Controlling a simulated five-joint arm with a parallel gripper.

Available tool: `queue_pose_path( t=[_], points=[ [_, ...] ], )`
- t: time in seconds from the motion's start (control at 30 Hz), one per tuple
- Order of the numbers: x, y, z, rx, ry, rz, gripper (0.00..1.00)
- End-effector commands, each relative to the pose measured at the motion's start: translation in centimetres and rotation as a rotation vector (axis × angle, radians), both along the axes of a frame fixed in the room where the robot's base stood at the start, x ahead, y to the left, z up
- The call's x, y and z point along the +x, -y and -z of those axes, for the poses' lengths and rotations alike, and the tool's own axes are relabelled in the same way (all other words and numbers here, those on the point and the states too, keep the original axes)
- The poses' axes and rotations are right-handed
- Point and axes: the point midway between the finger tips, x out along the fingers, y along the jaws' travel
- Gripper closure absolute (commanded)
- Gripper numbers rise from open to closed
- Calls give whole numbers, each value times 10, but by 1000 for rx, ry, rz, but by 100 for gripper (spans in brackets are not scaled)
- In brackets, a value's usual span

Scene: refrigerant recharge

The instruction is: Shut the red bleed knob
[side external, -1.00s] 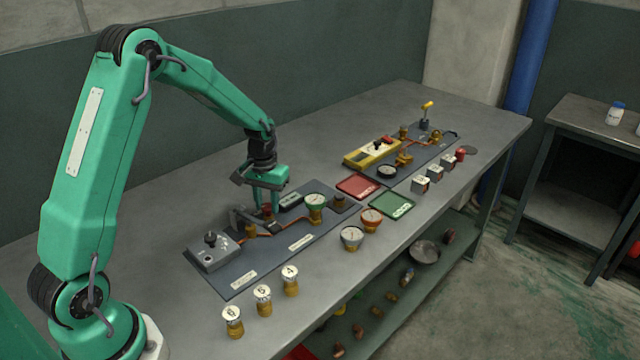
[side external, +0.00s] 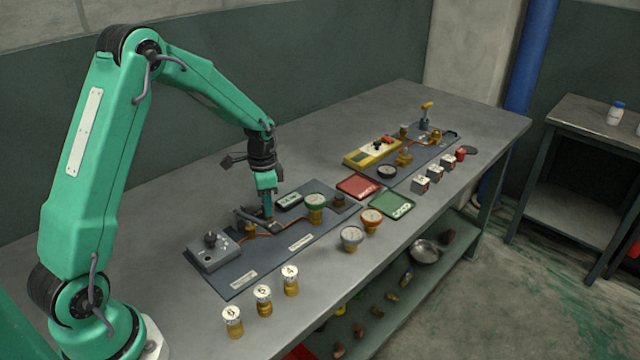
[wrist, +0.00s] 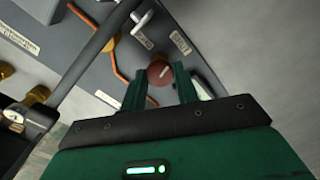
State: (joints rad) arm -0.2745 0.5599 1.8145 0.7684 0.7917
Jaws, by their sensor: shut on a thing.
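The red bleed knob (wrist: 160,73) shows in the wrist view as a round red cap with a pale mark. It sits on the grey panel (side external: 235,272), between the fingertips of my gripper (wrist: 161,88). My gripper is shut on the knob. In the side view my gripper (side external: 267,208) points straight down at the near panel and its fingers are seen nearly edge-on. There the fingers hide the knob.
A gauge (side external: 314,203) stands right of my gripper and a grey box with a black knob (side external: 213,250) stands left. Several loose brass-based gauges line the front, including one (side external: 263,294). Red (side external: 358,187) and green trays (side external: 392,206) lie right.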

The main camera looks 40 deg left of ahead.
Motion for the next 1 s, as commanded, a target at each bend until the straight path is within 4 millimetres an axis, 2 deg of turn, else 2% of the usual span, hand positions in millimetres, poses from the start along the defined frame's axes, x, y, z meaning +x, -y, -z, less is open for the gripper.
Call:
queue_pose_path(
  t=[0.2, 0.4, 0.97, 1.0],
  points=[
    [2, 0, -3, 2, 7, 160, 92],
    [2, 1, -3, 3, 7, 249, 92],
    [2, 1, -3, 3, 7, 288, 92],
    [2, 1, -3, 3, 7, 287, 62]
  ],
)
